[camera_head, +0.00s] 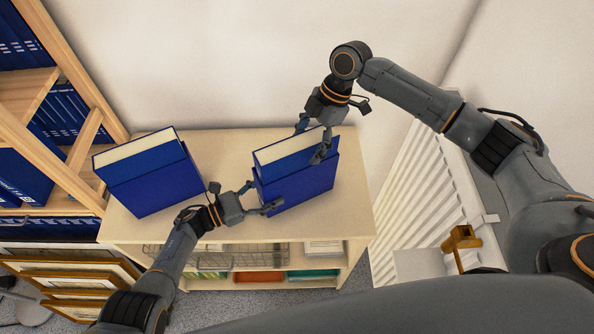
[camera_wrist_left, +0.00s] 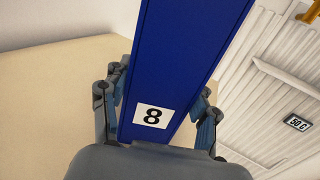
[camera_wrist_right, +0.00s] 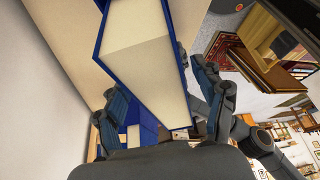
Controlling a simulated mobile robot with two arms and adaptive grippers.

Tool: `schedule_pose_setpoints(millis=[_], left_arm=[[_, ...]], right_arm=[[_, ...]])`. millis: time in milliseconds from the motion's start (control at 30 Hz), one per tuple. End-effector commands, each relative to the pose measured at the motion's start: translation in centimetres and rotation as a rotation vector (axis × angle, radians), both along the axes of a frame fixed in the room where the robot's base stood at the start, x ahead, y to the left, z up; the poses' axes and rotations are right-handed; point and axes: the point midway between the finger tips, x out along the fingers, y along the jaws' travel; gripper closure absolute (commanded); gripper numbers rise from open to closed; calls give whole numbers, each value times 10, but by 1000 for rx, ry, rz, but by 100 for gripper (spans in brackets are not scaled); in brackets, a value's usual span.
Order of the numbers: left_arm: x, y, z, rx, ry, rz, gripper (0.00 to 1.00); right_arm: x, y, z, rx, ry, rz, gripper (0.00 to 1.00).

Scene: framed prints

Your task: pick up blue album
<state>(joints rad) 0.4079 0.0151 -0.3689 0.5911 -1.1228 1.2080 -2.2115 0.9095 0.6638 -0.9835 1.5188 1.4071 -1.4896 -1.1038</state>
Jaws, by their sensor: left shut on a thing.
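A blue album (camera_head: 297,185) stands upright at the right on the pale cabinet top (camera_head: 225,145), its pale page edges facing up. My left gripper (camera_head: 264,196) is shut on its near left part. In the left wrist view the blue album (camera_wrist_left: 190,50) fills the space between the fingers, with a white label reading 8 on its spine. My right gripper (camera_head: 312,140) is at the far upper right, its fingers open on either side of the album's top. The right wrist view shows the album (camera_wrist_right: 150,60) between those spread fingers.
Another blue album (camera_head: 155,186) stands to the left on the cabinet top. A wooden bookcase (camera_head: 60,95) holds blue volumes at the left. A white wall is close behind, a white radiator (camera_head: 405,200) at the right. Framed prints (camera_head: 75,270) lean at lower left.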

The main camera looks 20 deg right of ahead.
Motion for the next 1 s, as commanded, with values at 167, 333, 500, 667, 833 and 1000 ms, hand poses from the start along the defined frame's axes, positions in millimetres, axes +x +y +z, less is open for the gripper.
schedule_pose_setpoints(millis=[167,333,500,667,833,1000], left_arm=[[-1,0,-1,1,1,-1,86],[-1,0,-1,1,1,-1,86],[-1,0,0,1,1,-1,86],[-1,0,0,1,0,-1,86],[-1,0,-1,2,0,-1,86],[-1,0,-1,2,0,-1,86]], right_arm=[[0,0,0,0,0,0,71],[0,0,0,0,0,0,100],[1,1,2,4,-4,0,100],[1,1,4,3,-5,0,100],[2,1,25,5,-6,1,100],[2,1,59,5,-8,2,100]])
